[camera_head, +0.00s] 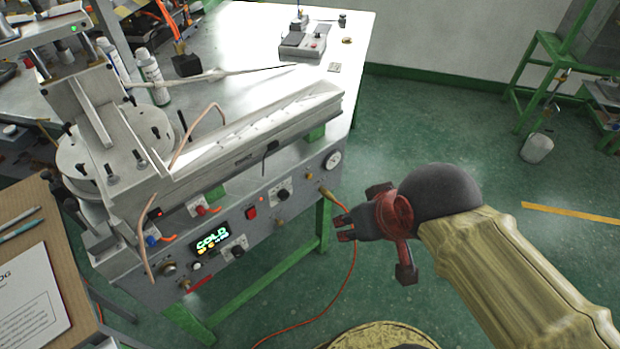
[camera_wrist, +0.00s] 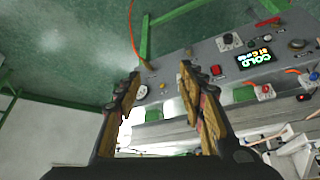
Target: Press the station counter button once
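In the wrist view the red button (camera_wrist: 215,70) and the display (camera_wrist: 254,58) are to the right of my fingers.
A round gauge (camera_head: 333,160) sits at the panel's right end. An orange cable (camera_head: 352,255) hangs from the panel to the floor. White bottles (camera_head: 150,76) stand behind the station. Green floor (camera_head: 430,120) is open beyond my arm.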

